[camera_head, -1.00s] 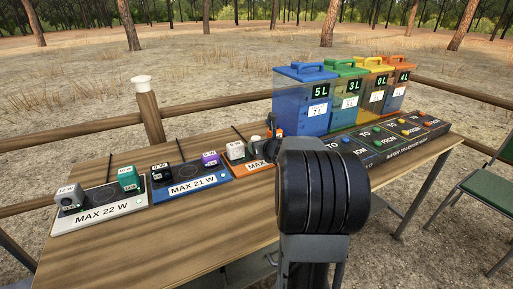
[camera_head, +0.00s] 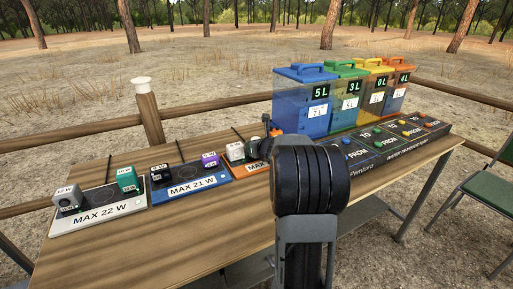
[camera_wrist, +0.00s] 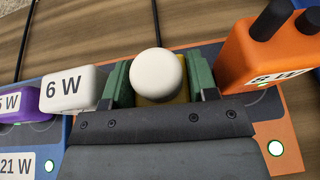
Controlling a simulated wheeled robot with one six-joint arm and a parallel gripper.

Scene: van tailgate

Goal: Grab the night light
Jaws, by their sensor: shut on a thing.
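The night light (camera_wrist: 156,76) has a round white top on a yellow base in the wrist view. My gripper (camera_wrist: 157,88) is shut on it, with one green fingertip at each side of the base. The white ball stands above the fingers, and the lower part of the base is hidden by the gripper. The light is over the orange board (camera_wrist: 265,134), and I cannot tell whether it touches the board. In the head view my arm covers most of this spot.
A white 6 W block (camera_wrist: 68,88) is close on the left of my gripper, and an orange 8 W block (camera_wrist: 262,55) on the right. Blue (camera_head: 188,190) and white (camera_head: 98,210) boards with blocks lie farther left. Coloured tanks (camera_head: 305,100) and a black button panel (camera_head: 385,143) stand right.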

